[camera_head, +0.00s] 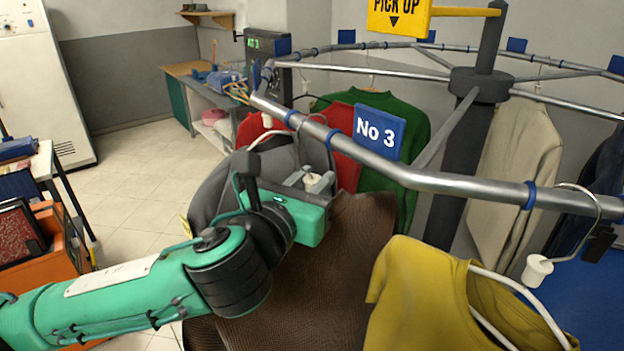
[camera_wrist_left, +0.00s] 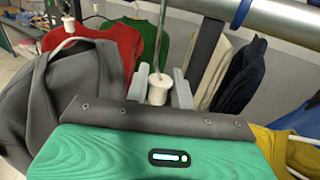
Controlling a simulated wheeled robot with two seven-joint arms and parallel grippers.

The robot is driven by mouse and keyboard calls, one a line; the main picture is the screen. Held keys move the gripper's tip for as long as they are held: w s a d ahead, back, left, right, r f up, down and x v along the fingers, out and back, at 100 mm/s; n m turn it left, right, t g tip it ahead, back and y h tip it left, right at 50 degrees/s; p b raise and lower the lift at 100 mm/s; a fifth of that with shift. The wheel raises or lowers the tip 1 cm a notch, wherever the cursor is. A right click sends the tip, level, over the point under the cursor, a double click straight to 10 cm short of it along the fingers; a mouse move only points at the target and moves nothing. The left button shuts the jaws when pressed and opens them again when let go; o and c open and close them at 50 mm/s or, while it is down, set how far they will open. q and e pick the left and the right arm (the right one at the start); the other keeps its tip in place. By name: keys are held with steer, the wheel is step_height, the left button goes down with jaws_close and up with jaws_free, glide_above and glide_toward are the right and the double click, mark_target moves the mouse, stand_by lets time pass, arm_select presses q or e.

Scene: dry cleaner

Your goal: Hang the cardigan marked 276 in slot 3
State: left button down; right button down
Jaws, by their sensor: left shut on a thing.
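A brown knitted garment (camera_head: 345,255), likely the cardigan, hangs below my left gripper (camera_head: 318,182) in the head view; no number is readable on it. The gripper is shut on the white collar (camera_wrist_left: 158,90) of a hanger, between its two grey fingers in the left wrist view. The hanger's thin metal stem (camera_wrist_left: 162,35) rises from the collar; its hook end is out of that view. The blue "No 3" sign (camera_head: 378,130) stands on the curved metal rail (camera_head: 440,182) just above and right of the gripper. I cannot tell whether the hook touches the rail. My right gripper is not in view.
A grey garment (camera_head: 215,185) hangs left of the gripper, red (camera_head: 343,145) and green (camera_head: 415,130) ones behind. A yellow shirt (camera_head: 415,290) hangs close on the right. Blue rings (camera_head: 530,196) divide the rail.

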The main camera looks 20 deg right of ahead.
arm_select(q)
steer(key=shift+f, duration=0.15)
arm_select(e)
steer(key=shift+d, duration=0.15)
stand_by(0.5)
arm_select(q)
steer(key=c, duration=1.1)
jaws_free()
steer(key=shift+f, duration=0.1)
steer(key=shift+s+a, duration=0.1)
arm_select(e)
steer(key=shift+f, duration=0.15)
arm_select(q)
steer(key=b+v, duration=1.3)
steer(key=b, duration=0.3)
steer(key=shift+s+a, duration=0.2)
steer(key=shift+s, duration=0.05)
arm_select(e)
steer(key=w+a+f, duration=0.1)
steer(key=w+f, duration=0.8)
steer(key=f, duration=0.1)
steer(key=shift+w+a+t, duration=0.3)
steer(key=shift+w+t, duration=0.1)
